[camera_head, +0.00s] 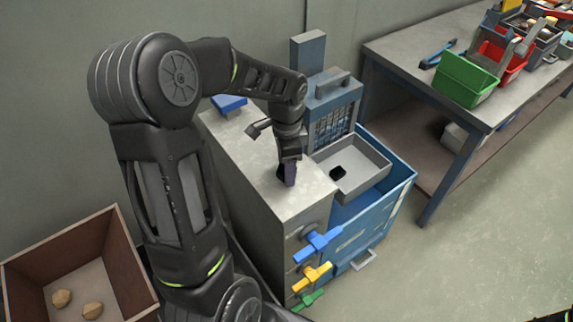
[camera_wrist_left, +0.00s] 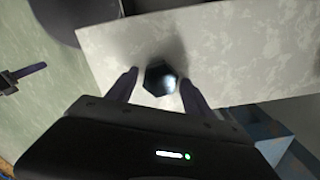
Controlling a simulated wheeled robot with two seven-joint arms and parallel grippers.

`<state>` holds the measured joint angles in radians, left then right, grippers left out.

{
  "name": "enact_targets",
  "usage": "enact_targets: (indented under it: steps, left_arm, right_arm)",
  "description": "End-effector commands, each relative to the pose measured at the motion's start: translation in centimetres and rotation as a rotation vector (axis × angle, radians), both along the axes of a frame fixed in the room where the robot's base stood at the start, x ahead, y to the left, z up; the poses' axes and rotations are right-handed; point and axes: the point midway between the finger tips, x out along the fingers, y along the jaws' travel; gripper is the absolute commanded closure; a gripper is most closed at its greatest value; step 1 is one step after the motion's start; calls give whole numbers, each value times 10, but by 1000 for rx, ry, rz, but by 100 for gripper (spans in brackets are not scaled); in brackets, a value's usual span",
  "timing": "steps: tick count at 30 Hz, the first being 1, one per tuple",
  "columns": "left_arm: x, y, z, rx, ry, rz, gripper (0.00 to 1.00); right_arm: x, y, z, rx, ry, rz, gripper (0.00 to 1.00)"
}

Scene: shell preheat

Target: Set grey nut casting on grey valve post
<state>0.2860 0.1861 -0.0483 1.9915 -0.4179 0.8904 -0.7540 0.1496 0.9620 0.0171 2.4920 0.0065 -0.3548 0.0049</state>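In the left wrist view a dark hexagonal piece with a bright spot, which looks like the nut casting (camera_wrist_left: 160,78), is over the pale grey cabinet top. My left gripper's two fingers (camera_wrist_left: 160,82) are either side of it, with a narrow visible gap at each side. In the head view my left gripper (camera_head: 287,174) points down at the cabinet top and hides the nut. Valves with blue (camera_head: 318,242), yellow (camera_head: 312,275) and green (camera_head: 306,299) handles stick out of the cabinet front. I cannot pick out the grey valve post surely.
A grey tray (camera_head: 368,184) with a dark piece (camera_head: 338,172) in it is right of the cabinet top. A brown box (camera_head: 128,262) is lower left. A bench with bins (camera_head: 467,80) is at the back right. A dark purple-fingered part, possibly my right gripper (camera_wrist_left: 22,77), is left in the wrist view.

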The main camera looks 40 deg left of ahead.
Motion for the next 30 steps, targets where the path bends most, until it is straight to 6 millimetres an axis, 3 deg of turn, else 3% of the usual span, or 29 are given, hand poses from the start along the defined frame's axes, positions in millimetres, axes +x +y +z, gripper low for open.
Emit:
enact_targets:
  steps: [14, 30]
  left_arm:
    - [1, 0, 10, 1, -3, 0, 35]
    - [1, 0, 107, 1, -3, -1, 35]
  right_arm:
    - [0, 0, 1, -1, 1, -1, 62]
    - [1, 0, -6, 2, -3, 0, 62]
